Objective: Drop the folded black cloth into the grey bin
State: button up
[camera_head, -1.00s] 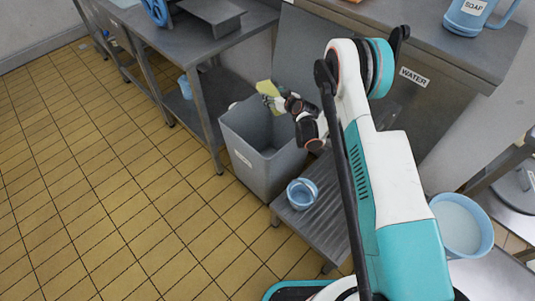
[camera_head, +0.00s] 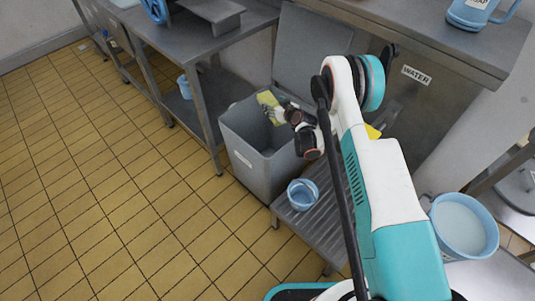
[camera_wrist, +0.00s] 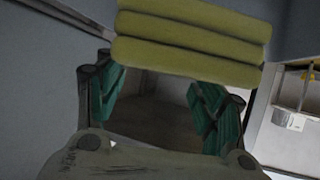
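The folded cloth (camera_head: 267,99) at the end of my gripper (camera_head: 275,108) looks yellow, not black; I see no black cloth. My arm hides the bin's right side.
A blue bucket (camera_head: 302,193) sits on a low slatted bench (camera_head: 312,220) right of the bin. A steel table (camera_head: 245,32) stands at the left. A counter labelled WATER (camera_head: 450,55) is behind. A blue-rimmed tub (camera_head: 462,225) is at right. Tiled floor at left is clear.

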jog(key=shift+o, duration=0.8)
jog(key=v, duration=0.7)
jog(key=shift+s+r, duration=0.1)
jog(key=shift+s, duration=0.15)
